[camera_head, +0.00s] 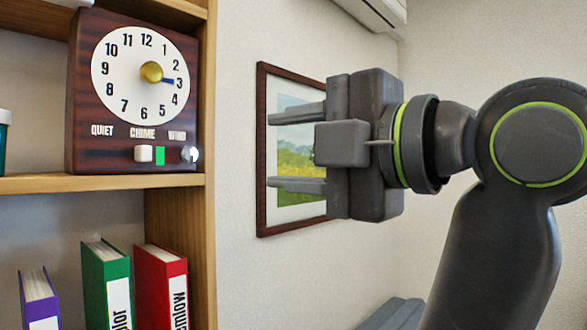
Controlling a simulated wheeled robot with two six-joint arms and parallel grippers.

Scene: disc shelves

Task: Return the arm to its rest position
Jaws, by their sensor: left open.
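My left gripper (272,152) is raised in front of the wall, with its two fingers pointing left and spread wide apart. It is empty. The fingertips overlap the framed picture in the view and are apart from the shelf and the clock. The arm behind it bends down to the bottom right. My right gripper is not in view.
A wooden shelf (100,184) at the left bears a dark clock (125,115) with a gold knob (151,72). Below stand purple (37,300), green (105,285) and red (160,285) binders. A framed picture (263,150) hangs behind the gripper. Bare wall separates shelf and fingers.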

